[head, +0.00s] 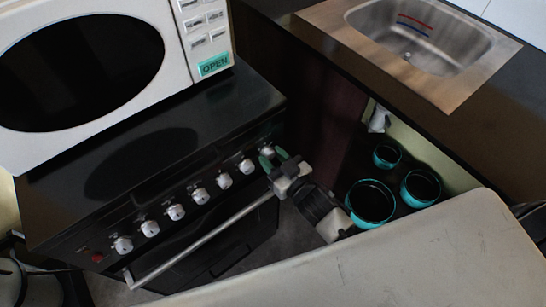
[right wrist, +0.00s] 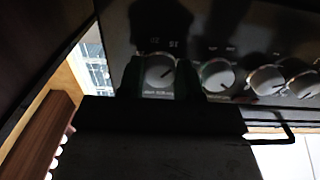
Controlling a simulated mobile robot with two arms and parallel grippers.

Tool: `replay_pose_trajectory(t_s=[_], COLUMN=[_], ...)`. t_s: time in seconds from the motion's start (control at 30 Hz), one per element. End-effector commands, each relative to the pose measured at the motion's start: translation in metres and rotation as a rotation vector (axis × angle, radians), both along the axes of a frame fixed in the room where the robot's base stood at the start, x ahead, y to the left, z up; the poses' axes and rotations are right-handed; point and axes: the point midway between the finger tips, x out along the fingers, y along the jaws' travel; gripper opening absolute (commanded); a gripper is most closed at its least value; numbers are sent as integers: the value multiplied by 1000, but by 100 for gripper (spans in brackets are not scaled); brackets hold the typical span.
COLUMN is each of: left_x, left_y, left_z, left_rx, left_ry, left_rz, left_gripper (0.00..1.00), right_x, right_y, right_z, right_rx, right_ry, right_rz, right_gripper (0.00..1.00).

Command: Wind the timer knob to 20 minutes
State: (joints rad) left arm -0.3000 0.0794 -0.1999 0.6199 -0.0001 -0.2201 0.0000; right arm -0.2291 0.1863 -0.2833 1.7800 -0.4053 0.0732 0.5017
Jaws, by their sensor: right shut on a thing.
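The timer knob (head: 267,151) is the white knob at the right end of the stove's row of knobs. In the right wrist view the timer knob (right wrist: 160,72) shows a dark pointer line slanting to the upper right. Small numbers stand around its top, partly too dark to read surely. My right gripper (head: 273,158) has green fingertips and is shut on the timer knob, one finger on each side; the dark fingers also show in the right wrist view (right wrist: 160,78). My left gripper is not in view.
Several other knobs (head: 200,195) line the black stove front (head: 110,215), above a metal handle bar (head: 200,243). A white microwave (head: 185,85) stands on the stove. Teal-rimmed pots (head: 371,220) stand at the right, below the sink counter (head: 460,85).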

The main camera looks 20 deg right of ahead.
Motion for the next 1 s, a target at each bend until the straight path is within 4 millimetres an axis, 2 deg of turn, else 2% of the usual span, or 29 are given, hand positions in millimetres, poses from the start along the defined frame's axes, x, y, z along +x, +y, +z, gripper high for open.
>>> replay_pose_trajectory(t_s=[0.27,0.3,0.43,0.77,0.87,1.0], left_x=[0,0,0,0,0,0], left_y=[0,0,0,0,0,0], left_z=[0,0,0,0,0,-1], left_rx=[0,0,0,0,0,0], left_ry=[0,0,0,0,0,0], left_rz=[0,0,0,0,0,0], left_gripper=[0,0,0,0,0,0], right_x=[0,0,0,-3,-12,-36], right_y=[0,0,0,-1,-4,-13], right_z=[0,0,0,-1,-1,-2], right_rx=[0,0,0,0,0,0], right_ry=[0,0,1,1,3,5], right_rz=[1,1,0,0,0,0], right_gripper=[11,39,59,60,60,60])
